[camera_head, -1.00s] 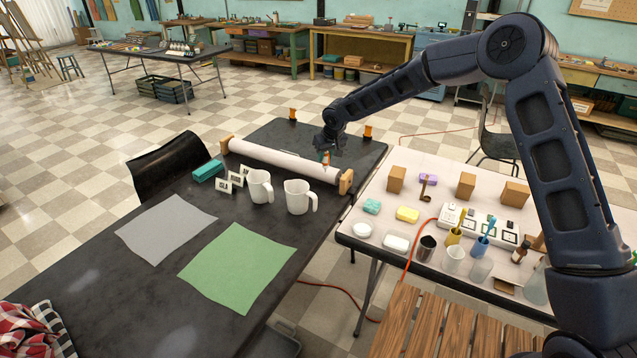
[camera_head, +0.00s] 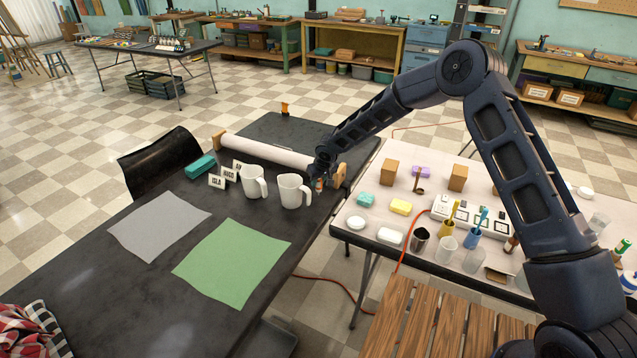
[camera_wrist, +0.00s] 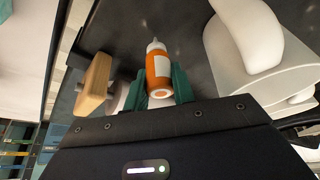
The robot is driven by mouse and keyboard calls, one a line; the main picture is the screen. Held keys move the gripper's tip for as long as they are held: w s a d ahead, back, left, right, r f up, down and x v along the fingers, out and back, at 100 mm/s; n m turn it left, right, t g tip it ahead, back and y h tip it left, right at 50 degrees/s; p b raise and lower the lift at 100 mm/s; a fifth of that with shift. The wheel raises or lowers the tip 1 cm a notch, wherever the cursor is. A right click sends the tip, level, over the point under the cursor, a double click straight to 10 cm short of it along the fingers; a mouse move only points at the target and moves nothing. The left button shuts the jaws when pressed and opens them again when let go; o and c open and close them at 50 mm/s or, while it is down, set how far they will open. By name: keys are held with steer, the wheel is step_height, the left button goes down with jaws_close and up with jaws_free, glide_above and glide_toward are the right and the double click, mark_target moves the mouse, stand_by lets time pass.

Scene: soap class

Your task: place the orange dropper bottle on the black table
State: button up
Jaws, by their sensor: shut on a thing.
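The orange dropper bottle (camera_wrist: 158,68) has a white label and a pale tip, and shows between the green fingers of my gripper (camera_wrist: 157,86) in the wrist view. My gripper is shut on it. In the head view my gripper (camera_head: 319,182) is over the right edge area of the black table (camera_head: 110,275), just right of a white pitcher (camera_head: 292,191). Only a small orange bit of the bottle shows there. I cannot tell whether the bottle touches the table.
The pitcher (camera_wrist: 245,45) is close on the right in the wrist view; a paper roll's wooden end block (camera_wrist: 95,84) is close on the left. A second pitcher (camera_head: 251,182), name cards (camera_head: 217,181), grey sheet (camera_head: 158,226) and green sheet (camera_head: 232,262) lie leftward. A white table (camera_head: 375,178) stands right.

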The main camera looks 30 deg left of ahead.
steer(key=shift+f, duration=0.35)
steer(key=shift+f, duration=0.15)
steer(key=o, duration=1)
steer(key=shift+c, duration=0.2)
steer(key=v, duration=1.2)
steer(key=shift+d, duration=0.1)
